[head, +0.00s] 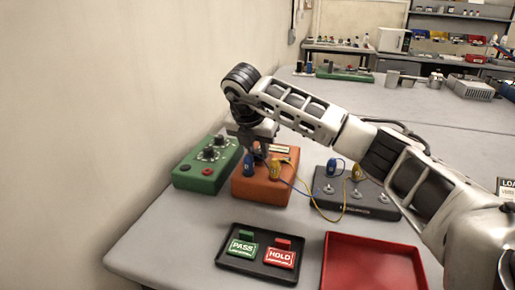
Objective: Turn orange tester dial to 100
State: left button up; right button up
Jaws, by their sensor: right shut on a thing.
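The orange tester (262,190) sits on the grey table. A blue plug (249,166) and a yellow plug (275,169) stand on its top, with wires running right to a dark box. My right gripper (260,155) points down over the orange tester, behind and between the two plugs. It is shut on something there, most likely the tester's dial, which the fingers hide. The dial's setting cannot be read. A pale display strip (280,149) shows at the tester's back. My left gripper is not in view.
A green box with two black knobs (207,165) stands close left of the tester. The dark box (355,197) with metal terminals stands right. A black tray (229,266) holds green PASS and red HOLD tags. An empty red tray (368,262) lies in front. A wall is at left.

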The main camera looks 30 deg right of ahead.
dwell(0.3)
jog(key=o, duration=0.8)
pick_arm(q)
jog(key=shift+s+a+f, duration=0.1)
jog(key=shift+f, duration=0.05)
pick_arm(e)
jog(key=shift+o, duration=1)
pick_arm(q)
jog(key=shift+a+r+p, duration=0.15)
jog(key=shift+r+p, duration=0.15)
jog(key=shift+p, duration=0.65)
pick_arm(e)
jog(key=v, duration=1.6)
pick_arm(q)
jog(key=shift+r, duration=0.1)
pick_arm(e)
jog(key=shift+a, duration=0.15)
